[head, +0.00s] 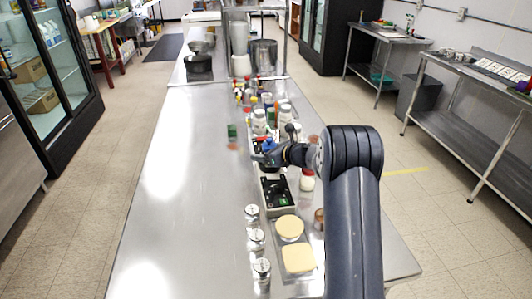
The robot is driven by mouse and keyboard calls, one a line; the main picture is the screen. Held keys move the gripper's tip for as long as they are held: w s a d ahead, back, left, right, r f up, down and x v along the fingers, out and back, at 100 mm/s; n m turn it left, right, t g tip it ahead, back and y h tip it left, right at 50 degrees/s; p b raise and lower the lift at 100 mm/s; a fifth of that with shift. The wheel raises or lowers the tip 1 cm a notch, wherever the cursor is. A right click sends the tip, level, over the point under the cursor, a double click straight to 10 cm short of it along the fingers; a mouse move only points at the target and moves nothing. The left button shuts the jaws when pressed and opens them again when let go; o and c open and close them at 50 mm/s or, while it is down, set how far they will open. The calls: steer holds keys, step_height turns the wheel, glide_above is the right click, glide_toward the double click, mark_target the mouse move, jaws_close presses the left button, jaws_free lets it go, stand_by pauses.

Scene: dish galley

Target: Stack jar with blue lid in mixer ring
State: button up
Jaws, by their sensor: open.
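My gripper (266,158) is open over the middle of the steel table, reaching in from the right. A small blue patch (268,145) shows right at my gripper; it may be the jar's blue lid, but most of what is under it is hidden or too small to tell. I cannot see whether the fingers touch it. A dark device with a pale rim (276,197) lies on the table just nearer than my gripper. Another dark device shows partly behind the gripper. I cannot make out which one is the mixer, or its ring.
A red-lidded jar (307,180) stands right of the near device. Several silver-topped jars (256,238) stand in front, beside a tray (279,265) with two pale pieces. Bottles and jars (260,118) crowd behind the gripper. The table's left side (185,190) is clear.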

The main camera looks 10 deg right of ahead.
steer(key=b+v, duration=0.1)
steer(key=v, duration=1.1)
steer(key=shift+r+b, duration=0.2)
steer(key=shift+b, duration=0.2)
steer(key=p+x, duration=0.1)
steer(key=x, duration=1.1)
steer(key=shift+f, duration=0.2)
steer(key=shift+r+p, duration=0.45)
steer(key=shift+p, duration=0.05)
steer(key=shift+r, duration=0.75)
